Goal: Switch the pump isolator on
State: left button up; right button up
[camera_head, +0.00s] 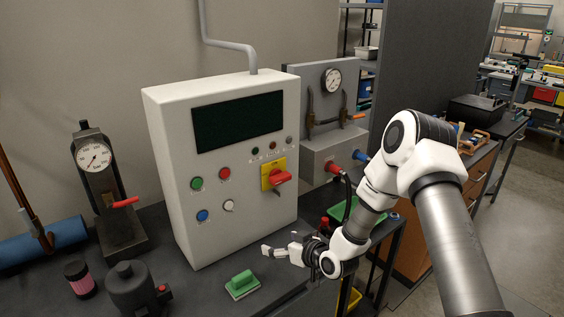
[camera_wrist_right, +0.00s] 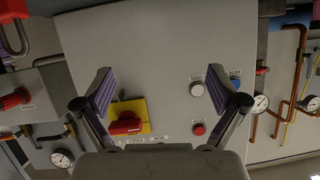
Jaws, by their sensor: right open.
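The pump isolator is a red rotary handle (camera_head: 280,177) on a yellow plate (camera_head: 266,170), at the right side of a white control cabinet's front (camera_head: 240,220). Its handle lies roughly sideways in the head view. In the right wrist view the red handle (camera_wrist_right: 125,124) on its yellow square shows near the left finger, with labels under it too small to read. My right gripper (camera_head: 277,250) is open and empty, below and in front of the isolator, apart from it. Its two spread fingers (camera_wrist_right: 160,80) face the panel in the wrist view. My left gripper is not in view.
Green, red, blue and white buttons (camera_head: 213,192) and a dark screen (camera_head: 238,121) share the panel. A gauge stand (camera_head: 107,185) and dark pump-like body (camera_head: 134,289) stand left. A grey gauge unit (camera_head: 318,150) stands right.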

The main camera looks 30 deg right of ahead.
aim_at(284, 178)
jog(key=w+d+r+t, duration=0.5)
jog(key=d+r, duration=0.4)
jog(key=r, duration=0.4)
jog(key=shift+n+h, duration=0.3)
jog(key=shift+h, duration=0.1)
jog(key=w, duration=0.2)
jog(key=w+a+p, duration=0.1)
jog(key=w, duration=0.2)
jog(key=w+p, duration=0.1)
jog(key=w, duration=0.1)
jog(key=shift+w+a+f, duration=0.15)
jog(key=shift+f, duration=0.15)
jog(key=shift+w, duration=0.1)
jog(key=shift+d, duration=0.2)
jog(key=shift+a, duration=0.1)
jog(key=c, duration=1.1)
